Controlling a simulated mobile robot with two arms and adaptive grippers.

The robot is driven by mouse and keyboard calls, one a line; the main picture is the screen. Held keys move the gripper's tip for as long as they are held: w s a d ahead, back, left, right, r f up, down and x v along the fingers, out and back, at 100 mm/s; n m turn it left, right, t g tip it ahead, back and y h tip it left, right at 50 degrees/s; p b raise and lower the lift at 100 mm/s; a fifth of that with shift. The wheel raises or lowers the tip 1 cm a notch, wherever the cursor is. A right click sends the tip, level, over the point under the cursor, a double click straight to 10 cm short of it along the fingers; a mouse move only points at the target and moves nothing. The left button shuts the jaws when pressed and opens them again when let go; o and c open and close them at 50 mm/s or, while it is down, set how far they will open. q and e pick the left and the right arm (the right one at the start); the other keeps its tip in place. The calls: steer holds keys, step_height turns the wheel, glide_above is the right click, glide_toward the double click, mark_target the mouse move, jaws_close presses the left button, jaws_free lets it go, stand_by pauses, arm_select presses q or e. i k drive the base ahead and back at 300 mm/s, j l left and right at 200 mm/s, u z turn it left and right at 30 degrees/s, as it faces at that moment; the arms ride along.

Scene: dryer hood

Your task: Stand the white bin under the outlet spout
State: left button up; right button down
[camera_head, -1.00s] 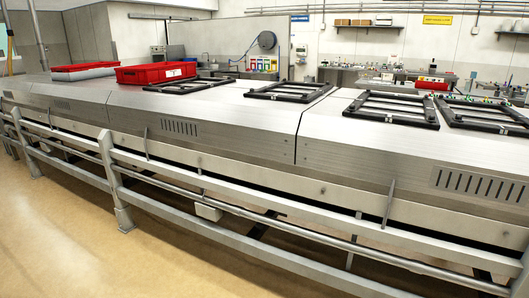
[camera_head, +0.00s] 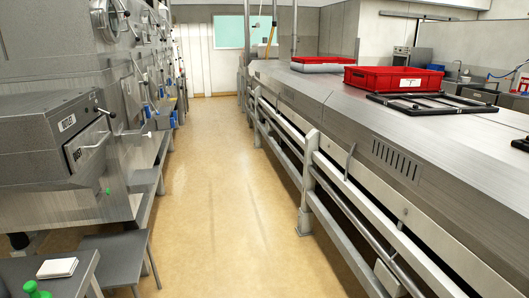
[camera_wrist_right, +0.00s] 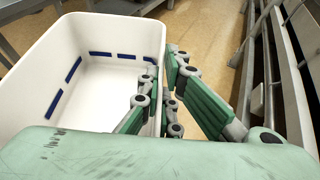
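The white bin (camera_wrist_right: 85,58) fills the left of the right wrist view. It is open-topped and looks empty, with short dark blue marks along its inner walls. My right gripper (camera_wrist_right: 163,72) has green fingers on both sides of the bin's right wall, pinching it near the rim. The bin's underside is hidden, and I cannot tell how high it is. The head view shows neither the bin nor either gripper. A grey hooded machine (camera_head: 55,125) with a handled front stands at the left there. I cannot clearly make out an outlet spout.
A tan floor aisle (camera_head: 225,160) runs ahead, clear between the left machines and the railed steel line (camera_head: 350,115). A low grey stool (camera_head: 118,250) stands at lower left, beside a bench with white pads (camera_head: 57,267). A red crate (camera_head: 392,79) sits on the steel line.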

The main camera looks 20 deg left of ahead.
mark_target(107, 249)
steer(key=i+j+u, duration=0.2)
steer(key=i+u, duration=0.7)
steer(key=i, duration=0.15)
steer(key=i+l+u, duration=0.2)
steer(key=i+u, duration=0.2)
steer(key=i, duration=0.15)
steer(key=i+u, duration=0.5)
steer(key=i+l+u, duration=0.3)
steer(key=i+u, duration=0.2)
steer(key=i+l+u, duration=0.35)
steer(key=u, duration=0.15)
